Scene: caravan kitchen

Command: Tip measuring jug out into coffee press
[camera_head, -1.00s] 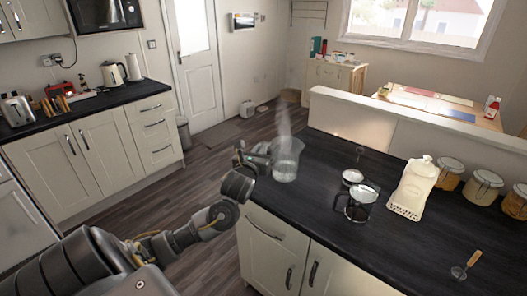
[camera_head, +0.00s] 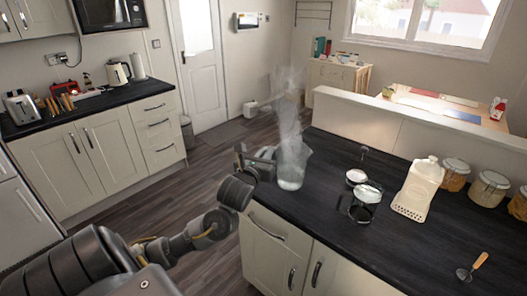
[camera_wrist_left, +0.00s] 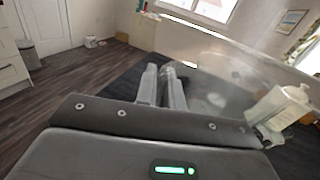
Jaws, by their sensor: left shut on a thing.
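The measuring jug (camera_head: 291,172) is clear, with pale contents low inside and steam rising from it. It is upright at the left end of the dark counter; I cannot tell whether its base is clear of the surface. My left gripper (camera_head: 268,156) is shut on its left side; the fingers (camera_wrist_left: 163,88) also show in the left wrist view, with the see-through jug (camera_wrist_left: 222,82) hazy beside them. The coffee press (camera_head: 366,209), glass in a dark frame with a pale top, stands on the counter to the jug's right, apart from it. My right gripper is out of view.
A small white round item (camera_head: 356,176) lies just behind the press. A cream bottle-shaped container (camera_head: 418,189) and several lidded jars (camera_head: 488,188) stand farther right. A wooden-handled utensil (camera_head: 472,267) lies at front right. The counter between jug and press is clear.

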